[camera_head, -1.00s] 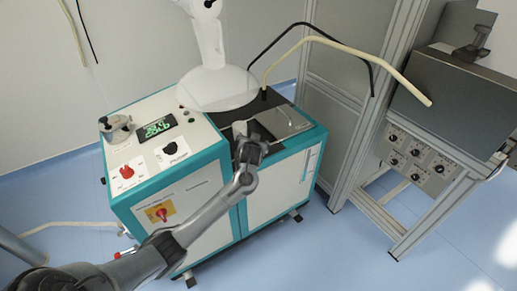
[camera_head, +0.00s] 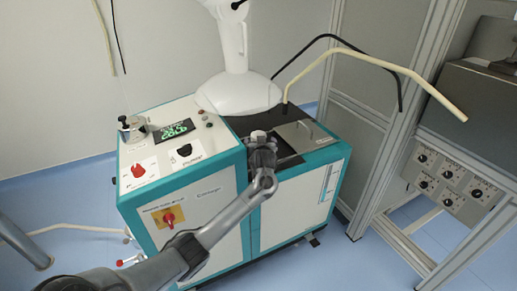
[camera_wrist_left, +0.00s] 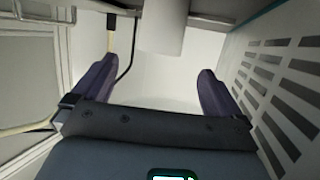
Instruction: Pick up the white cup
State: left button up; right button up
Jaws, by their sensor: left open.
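The white cup (camera_head: 258,135) shows small in the head view, on the dark recessed top of the teal-and-white machine. It is partly hidden behind my left gripper. In the left wrist view a white cylinder (camera_wrist_left: 164,25), which looks like the cup, stands at the top centre, cut off by the frame edge. My left gripper (camera_head: 262,148) is right at the cup in the head view. In the wrist view its two fingers (camera_wrist_left: 157,66) are spread with nothing between them, and the cylinder appears just beyond the tips. My right gripper is not in view.
A white dome-based column (camera_head: 237,92) stands behind the cup. A metal plate with a handle (camera_head: 304,132) lies to its right. Black and cream hoses (camera_head: 375,60) arch over the right. The control panel (camera_head: 162,145) with knobs is at left, a frame rack (camera_head: 400,130) at right.

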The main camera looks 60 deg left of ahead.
aim_at(258, 133)
pick_arm(q)
jog(key=b+x, duration=0.2)
jog(key=x, duration=0.3)
jog(key=shift+w+a+b, duration=0.15)
jog(key=shift+a+b, duration=0.15)
jog(key=shift+b, duration=0.05)
jog(key=shift+w+a+f, duration=0.1)
jog(key=shift+w+a, duration=0.15)
jog(key=shift+a, duration=0.15)
jog(key=c, duration=1.4)
